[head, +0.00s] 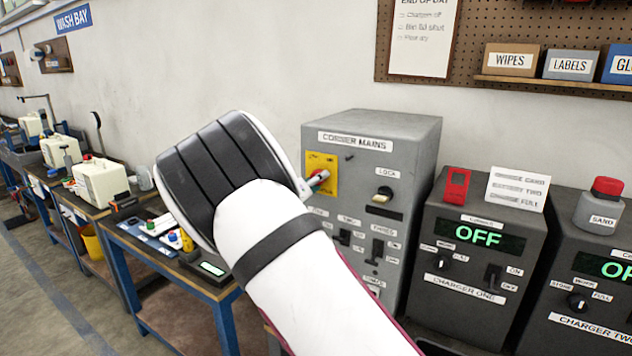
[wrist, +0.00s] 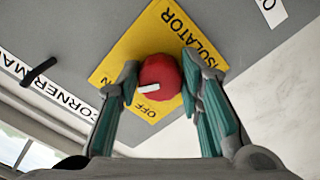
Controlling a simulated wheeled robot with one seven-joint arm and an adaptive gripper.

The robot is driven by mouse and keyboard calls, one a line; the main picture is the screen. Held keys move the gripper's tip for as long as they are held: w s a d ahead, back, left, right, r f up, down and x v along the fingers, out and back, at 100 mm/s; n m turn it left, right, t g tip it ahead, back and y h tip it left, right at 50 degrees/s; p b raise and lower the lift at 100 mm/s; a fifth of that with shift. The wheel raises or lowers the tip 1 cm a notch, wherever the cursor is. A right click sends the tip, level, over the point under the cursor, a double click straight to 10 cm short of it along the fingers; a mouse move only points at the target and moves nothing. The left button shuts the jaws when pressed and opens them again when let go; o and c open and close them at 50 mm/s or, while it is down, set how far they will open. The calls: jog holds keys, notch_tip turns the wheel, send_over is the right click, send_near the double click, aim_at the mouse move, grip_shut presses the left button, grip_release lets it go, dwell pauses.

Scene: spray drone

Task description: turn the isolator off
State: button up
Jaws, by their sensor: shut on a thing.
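The grey cabinet marked CORNER MAINS (head: 418,145) stands against the wall in the head view. Its yellow isolator plate (head: 320,160) is partly hidden by my wrist. In the wrist view the yellow plate (wrist: 118,70) carries the words ISOLATOR and OFF around a round red isolator knob (wrist: 165,72). A white pointer mark on the knob lies toward the left of the wrist view, beside the OFF lettering. My gripper (wrist: 160,75) is shut on the knob, with a teal-padded finger at each side. In the head view only a bit of the fingers shows.
The cabinet also has a LOCK part (head: 382,196) and lower switches (head: 377,250). Charger One (head: 470,270) stands to the right, showing OFF, with a red item and white card on top. A bench (head: 180,265) with small items is at left.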

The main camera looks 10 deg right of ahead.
jog(key=shift+r+n+p, duration=0.15)
jog(key=shift+n+p, duration=0.3)
jog(key=shift+n, duration=3.35)
jog(key=shift+r+n+p, duration=0.15)
jog(key=shift+n+p, duration=0.3)
jog(key=shift+n, duration=3.35)
jog(key=o, duration=1.2)
jog(key=shift+c, duration=0.2)
jog(key=v, duration=1.2)
